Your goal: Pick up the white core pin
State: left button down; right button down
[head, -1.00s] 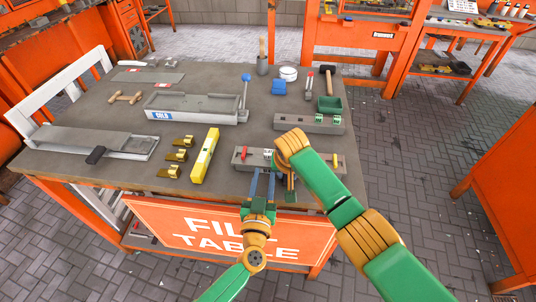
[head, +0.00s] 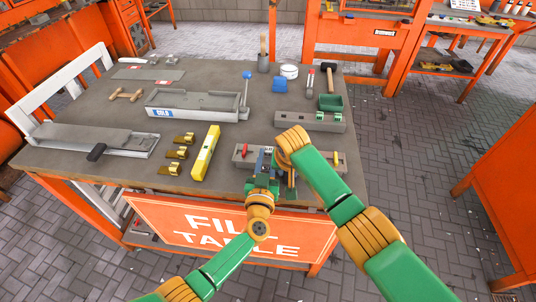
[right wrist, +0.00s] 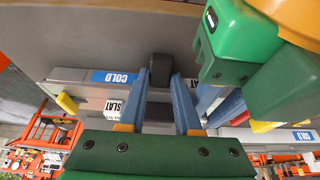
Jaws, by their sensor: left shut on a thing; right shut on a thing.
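I cannot make out a white core pin in either view. My left gripper (head: 264,160) is at the front grey block (head: 323,158), over its left-middle part. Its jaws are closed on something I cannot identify. My right gripper (right wrist: 160,84) reaches down at the same block, just right of the left one. In the right wrist view its blue fingers stand either side of a small dark grey piece (right wrist: 160,68). In the head view my right arm hides its tips. A red peg (head: 245,151) and a yellow peg (head: 336,157) show on the front block.
A second grey block (head: 310,122) with green pieces lies behind. A yellow level (head: 205,153) and brass pieces (head: 179,153) lie to the left.

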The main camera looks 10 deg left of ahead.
aim_at(267, 151)
pick_arm(q)
jog(key=r, duration=0.3)
jog(key=shift+s+r, duration=0.25)
jog(key=s, duration=1.7)
jog(key=shift+s, duration=0.2)
pick_arm(e)
jog(key=c, duration=0.5)
grip_release()
